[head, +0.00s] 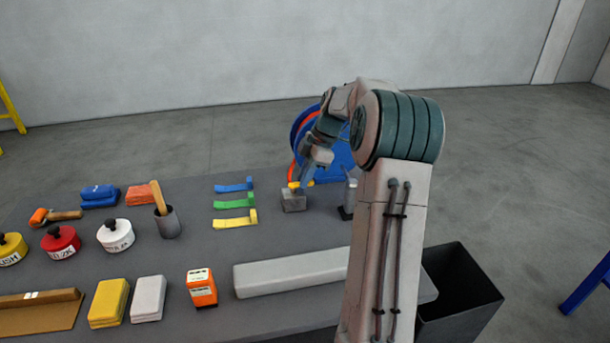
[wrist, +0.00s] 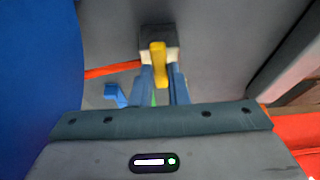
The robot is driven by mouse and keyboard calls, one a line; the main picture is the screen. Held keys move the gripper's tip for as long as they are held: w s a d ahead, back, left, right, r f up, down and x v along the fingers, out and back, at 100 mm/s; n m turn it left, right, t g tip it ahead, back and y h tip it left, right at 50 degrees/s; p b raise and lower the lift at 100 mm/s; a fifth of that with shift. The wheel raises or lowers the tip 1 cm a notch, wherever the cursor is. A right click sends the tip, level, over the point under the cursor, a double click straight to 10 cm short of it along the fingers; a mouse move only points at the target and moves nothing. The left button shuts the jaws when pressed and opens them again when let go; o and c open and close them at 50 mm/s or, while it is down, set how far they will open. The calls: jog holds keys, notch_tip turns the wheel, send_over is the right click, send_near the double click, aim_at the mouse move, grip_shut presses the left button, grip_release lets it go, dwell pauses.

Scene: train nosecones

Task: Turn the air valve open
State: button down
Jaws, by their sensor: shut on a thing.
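The air valve is a small grey block (head: 293,203) on the table with a yellow lever (head: 294,186) on top. In the wrist view the valve body (wrist: 157,38) is at the top centre, and the yellow lever (wrist: 158,62) points towards my gripper. My gripper (head: 300,182) reaches down to it from above. In the wrist view its blue fingers lie on either side of the lever, and my gripper (wrist: 164,80) is shut on it. The fingers' exact contact is partly hidden in the head view.
A blue hose reel (head: 342,155) with orange hose stands behind the valve. Coloured strips (head: 235,202) lie to its left, a long grey block (head: 290,272) in front. A black bin (head: 462,290) stands right of the table. My arm hides part of the right side.

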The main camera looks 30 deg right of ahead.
dwell(0.3)
jog(key=c, duration=1.4)
grip_release()
jog(key=shift+r, duration=0.1)
jog(key=v, duration=1.3)
jog(key=shift+d+r+p, duration=0.25)
jog(key=shift+p, duration=0.1)
